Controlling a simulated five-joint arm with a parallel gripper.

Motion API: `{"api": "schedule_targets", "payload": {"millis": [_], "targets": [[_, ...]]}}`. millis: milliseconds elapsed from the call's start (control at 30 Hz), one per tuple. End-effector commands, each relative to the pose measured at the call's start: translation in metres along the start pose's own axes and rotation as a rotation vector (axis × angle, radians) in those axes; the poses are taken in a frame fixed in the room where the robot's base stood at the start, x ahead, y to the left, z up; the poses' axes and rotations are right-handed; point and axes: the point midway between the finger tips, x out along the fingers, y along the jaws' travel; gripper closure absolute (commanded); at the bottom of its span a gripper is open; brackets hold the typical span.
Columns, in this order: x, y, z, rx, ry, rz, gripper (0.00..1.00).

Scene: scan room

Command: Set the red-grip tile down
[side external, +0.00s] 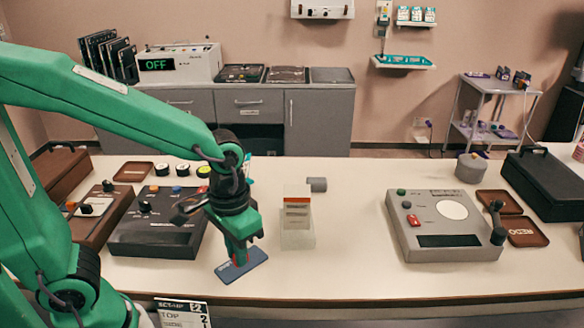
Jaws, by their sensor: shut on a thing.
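The red-grip tile (245,266) is a flat blue-grey plate with a red grip standing up from it. It is near the front of the cream table, right of the black control box. My gripper (237,248) points down over the tile and is shut on its red grip. The fingers hide part of the grip. The tile looks roughly level and is at or very close to the table top; I cannot tell whether it touches.
A clear holder with an orange-red band (297,222) stands right of the tile. A black control box (157,222) is to its left. A grey console (443,225) stands further right. The table (345,262) between holder and console is bare.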

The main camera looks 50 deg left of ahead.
Motion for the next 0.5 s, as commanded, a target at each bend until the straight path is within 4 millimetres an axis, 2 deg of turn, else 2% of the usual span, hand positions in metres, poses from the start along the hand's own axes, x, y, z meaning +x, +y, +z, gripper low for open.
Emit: {"api": "schedule_targets", "payload": {"millis": [233, 500], "targets": [[0.002, -0.001, 0.005, -0.009, 0.001, 0.000, 1.00], [0.009, -0.011, -0.001, -0.012, -0.002, -0.001, 1.00]]}}
